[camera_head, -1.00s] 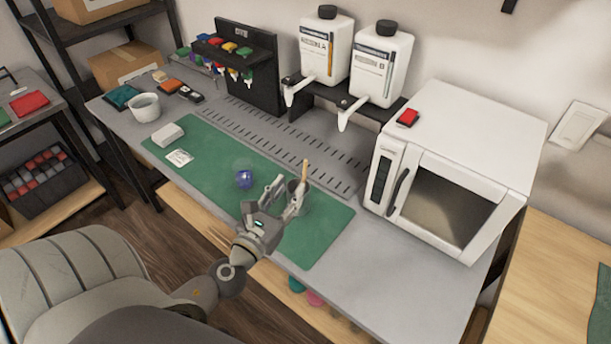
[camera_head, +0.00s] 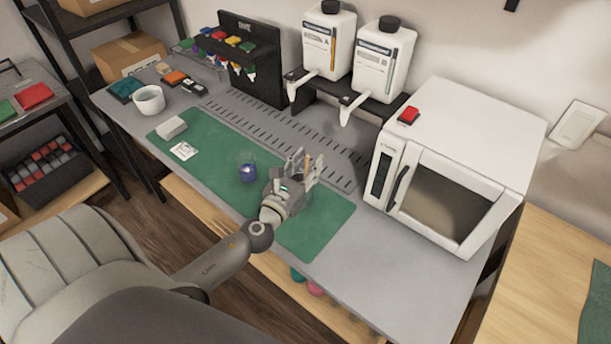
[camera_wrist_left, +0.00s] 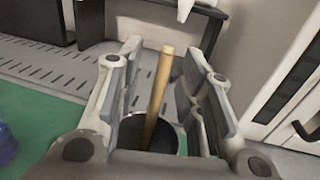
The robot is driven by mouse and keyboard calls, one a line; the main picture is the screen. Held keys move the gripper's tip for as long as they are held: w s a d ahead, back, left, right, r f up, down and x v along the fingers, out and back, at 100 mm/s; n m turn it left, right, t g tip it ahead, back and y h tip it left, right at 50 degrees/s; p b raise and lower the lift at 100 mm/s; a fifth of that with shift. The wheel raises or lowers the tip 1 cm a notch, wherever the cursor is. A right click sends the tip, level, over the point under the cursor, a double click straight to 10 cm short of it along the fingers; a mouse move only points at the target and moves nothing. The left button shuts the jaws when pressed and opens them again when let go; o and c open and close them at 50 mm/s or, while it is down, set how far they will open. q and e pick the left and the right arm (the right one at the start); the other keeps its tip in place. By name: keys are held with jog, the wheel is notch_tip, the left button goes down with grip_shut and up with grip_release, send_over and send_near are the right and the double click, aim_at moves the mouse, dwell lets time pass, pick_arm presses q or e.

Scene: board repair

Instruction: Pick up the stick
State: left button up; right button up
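The stick (camera_wrist_left: 159,95) is a thin tan wooden rod. In the left wrist view it stands tilted in a dark round cup (camera_wrist_left: 132,131), with its upper end above the rim. My left gripper (camera_wrist_left: 165,75) is open, with one finger on each side of the stick, and a gap shows on both sides. In the head view the left gripper (camera_head: 305,165) is over the right part of the green mat, and only a bit of the stick (camera_head: 308,161) shows between the fingers. The cup is mostly hidden there. My right gripper is not in view.
A blue round object (camera_head: 248,173) sits on the green mat (camera_head: 215,160) left of the gripper. A white microwave (camera_head: 470,150) stands to the right. Two dispenser bottles (camera_head: 380,62) stand on a black rack behind. The bench's front right is clear.

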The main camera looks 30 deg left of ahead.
pick_arm(q)
jog(key=shift+c, duration=0.3)
grip_shut()
